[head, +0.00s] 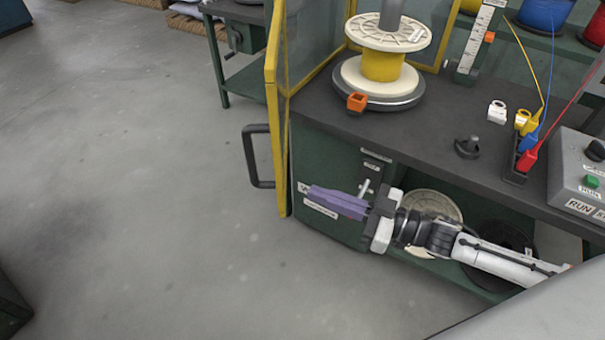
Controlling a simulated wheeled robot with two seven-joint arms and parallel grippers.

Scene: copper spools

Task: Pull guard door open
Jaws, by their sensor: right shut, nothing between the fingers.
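The guard door (275,110) is a yellow-framed panel at the left end of the dark workbench, seen nearly edge-on. Its dark grey handle (249,157) sticks out on the left side of the frame. My right gripper (312,196) has purple fingers pointing left. It is shut and empty in front of the green bench side, to the right of the door's lower end and apart from the handle. My left gripper is not in view.
A yellow spool with cream flanges (383,65) stands on a round base on the bench (440,122). An orange block (357,102) sits beside it. A control box (580,175) is at the right. Open grey floor (140,180) lies left of the door.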

